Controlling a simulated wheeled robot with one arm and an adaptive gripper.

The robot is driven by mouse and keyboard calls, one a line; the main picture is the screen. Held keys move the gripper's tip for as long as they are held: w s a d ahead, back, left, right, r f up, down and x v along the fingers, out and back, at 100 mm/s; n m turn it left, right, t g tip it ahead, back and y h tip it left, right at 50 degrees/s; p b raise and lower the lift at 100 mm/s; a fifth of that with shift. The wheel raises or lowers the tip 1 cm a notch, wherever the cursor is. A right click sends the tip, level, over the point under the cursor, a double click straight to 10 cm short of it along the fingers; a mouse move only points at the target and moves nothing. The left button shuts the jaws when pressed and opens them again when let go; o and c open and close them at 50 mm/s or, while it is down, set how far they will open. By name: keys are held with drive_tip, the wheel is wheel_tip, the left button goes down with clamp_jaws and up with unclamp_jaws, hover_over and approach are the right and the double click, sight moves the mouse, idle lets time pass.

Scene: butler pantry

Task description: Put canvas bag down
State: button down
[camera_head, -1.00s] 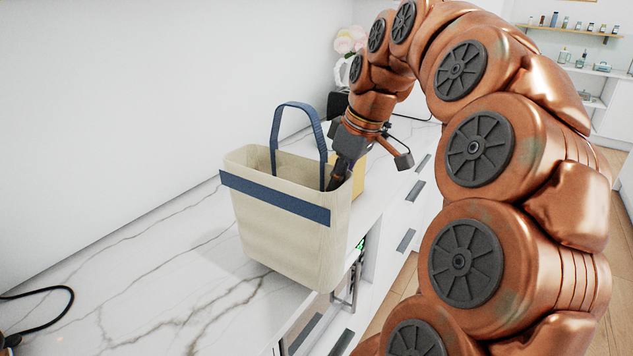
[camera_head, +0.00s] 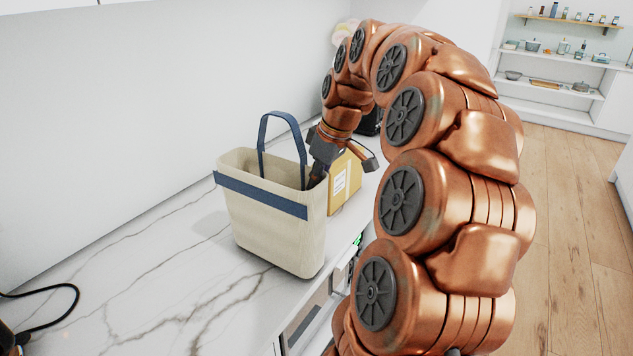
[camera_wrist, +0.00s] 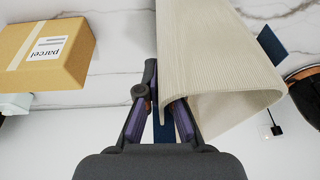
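The cream canvas bag (camera_head: 268,222) with a navy band and handle is upright on or just above the marble counter (camera_head: 130,285), near its front edge. I cannot tell whether its base touches. My gripper (camera_head: 315,182) is at the bag's right rim in the head view. In the wrist view, my gripper (camera_wrist: 163,105) has one finger outside the canvas bag (camera_wrist: 215,65) and the other reaching inside, its tip hidden. The fingers close on the bag's wall, with a navy strip between them.
A cardboard parcel (camera_head: 344,180) stands just behind the bag, right of it; it also shows in the wrist view (camera_wrist: 45,52). A black cable (camera_head: 45,300) lies at the counter's left. The counter in front and left of the bag is clear. Drawers lie below the edge.

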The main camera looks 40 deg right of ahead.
drive_tip(key=shift+f, duration=0.45)
drive_tip(key=c, duration=1.3)
unclamp_jaws()
drive_tip(key=shift+r, duration=0.15)
drive_tip(key=b+v, duration=0.3)
drive_tip(key=v, duration=0.8)
drive_tip(key=shift+s+d+r, duration=0.1)
drive_tip(key=shift+s+r, duration=0.05)
drive_tip(key=shift+r, duration=0.15)
